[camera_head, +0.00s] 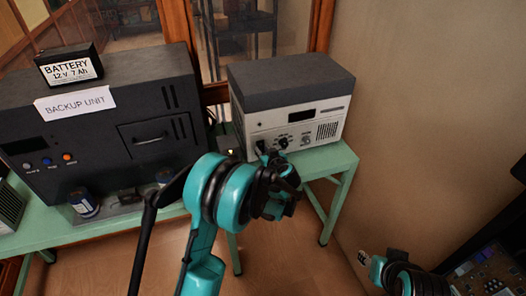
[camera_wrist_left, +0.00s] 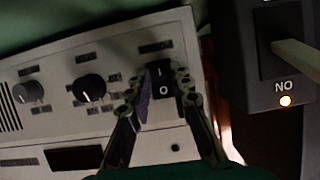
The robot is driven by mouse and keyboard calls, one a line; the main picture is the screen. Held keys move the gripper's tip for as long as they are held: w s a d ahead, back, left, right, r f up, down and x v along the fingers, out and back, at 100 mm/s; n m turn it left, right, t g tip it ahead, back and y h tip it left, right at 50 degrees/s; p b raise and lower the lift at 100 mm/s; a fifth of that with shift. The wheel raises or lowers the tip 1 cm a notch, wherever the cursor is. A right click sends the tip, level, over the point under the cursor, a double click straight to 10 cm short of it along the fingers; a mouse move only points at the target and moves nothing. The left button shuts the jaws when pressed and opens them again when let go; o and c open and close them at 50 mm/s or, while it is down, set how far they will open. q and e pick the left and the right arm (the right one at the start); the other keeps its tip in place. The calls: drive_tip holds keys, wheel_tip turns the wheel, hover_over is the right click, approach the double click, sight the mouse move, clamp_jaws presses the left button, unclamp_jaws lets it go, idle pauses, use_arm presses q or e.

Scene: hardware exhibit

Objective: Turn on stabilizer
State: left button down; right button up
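The stabilizer appears to be the grey and white box (camera_head: 290,100) on the right end of the green table; no name on it is legible. My left gripper (camera_head: 280,182) is in front of the panel's lower left in the head view. In the wrist view, its fingers (camera_wrist_left: 159,80) are apart on either side of the switch, with nothing between them held. I cannot tell whether they touch it. My right arm (camera_head: 398,277) shows at the lower right; its fingers cannot be made out.
A black backup unit (camera_head: 90,110) with a battery (camera_head: 68,66) on top stands left of the stabilizer. A dark box (camera_wrist_left: 270,50) marked NO, with a lit lamp, is close beside my left gripper. The green table (camera_head: 336,165) ends to the right, near a wall.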

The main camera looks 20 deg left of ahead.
use_arm(q)
drive_tip(key=shift+f+t+y+b, duration=0.4)
drive_tip(key=shift+f+t+b, duration=0.3)
drive_tip(key=shift+b, duration=1.15)
drive_tip(key=shift+t+y+b, duration=0.3)
drive_tip(key=shift+b, duration=0.05)
drive_tip(key=shift+r+t+y, duration=0.2)
drive_tip(key=shift+t+y, duration=0.1)
drive_tip(key=shift+t, duration=0.2)
drive_tip(key=c, duration=1.4)
unclamp_jaws()
drive_tip(key=shift+o, duration=0.2)
